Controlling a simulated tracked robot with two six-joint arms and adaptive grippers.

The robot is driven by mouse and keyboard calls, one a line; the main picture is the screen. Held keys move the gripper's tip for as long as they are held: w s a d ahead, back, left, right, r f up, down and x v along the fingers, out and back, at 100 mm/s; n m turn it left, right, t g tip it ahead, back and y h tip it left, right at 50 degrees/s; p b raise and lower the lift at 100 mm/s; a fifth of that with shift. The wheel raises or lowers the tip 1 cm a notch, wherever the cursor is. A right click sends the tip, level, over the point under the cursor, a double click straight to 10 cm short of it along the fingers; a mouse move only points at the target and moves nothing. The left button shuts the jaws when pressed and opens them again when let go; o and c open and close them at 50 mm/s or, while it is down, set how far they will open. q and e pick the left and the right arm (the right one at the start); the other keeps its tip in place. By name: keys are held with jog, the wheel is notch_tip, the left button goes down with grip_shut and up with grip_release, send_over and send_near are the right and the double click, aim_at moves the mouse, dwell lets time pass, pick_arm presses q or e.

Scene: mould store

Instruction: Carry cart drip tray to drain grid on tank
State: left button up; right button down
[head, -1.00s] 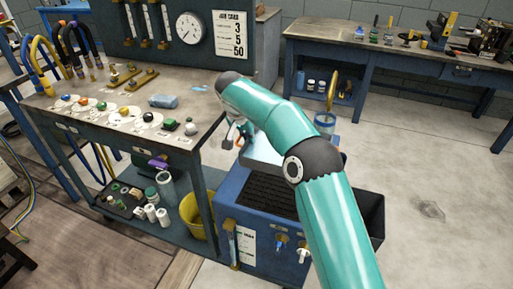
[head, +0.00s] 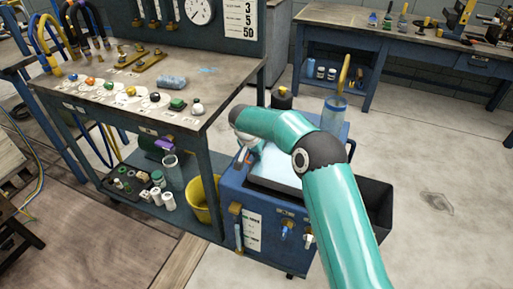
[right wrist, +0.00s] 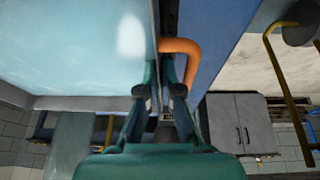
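The cart drip tray (head: 278,163) is a shallow, pale blue tray. In the head view it lies over the top of the blue tank (head: 235,190) and covers most of the dark drain grid (head: 272,186). I cannot tell whether it touches the grid. My right gripper (head: 243,148) is at the tray's left side, partly hidden by its wrist. In the right wrist view the gripper (right wrist: 160,88) is closed at the tray's edge by an orange curved handle (right wrist: 183,48), with the pale tray surface (right wrist: 75,45) beside it. My left gripper is out of view.
The bench (head: 222,108) with several plugs and fittings stands to the left, close to the tank. A yellow bucket (head: 203,200) sits on its lower shelf. A clear blue cylinder (head: 333,112) stands at the tank's back. Floor at right is clear.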

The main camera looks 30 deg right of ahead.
jog(key=shift+w+f, duration=0.1)
jog(key=shift+f, duration=0.85)
jog(key=c, duration=1.3)
grip_release()
jog(key=shift+f, duration=0.1)
jog(key=v, duration=1.2)
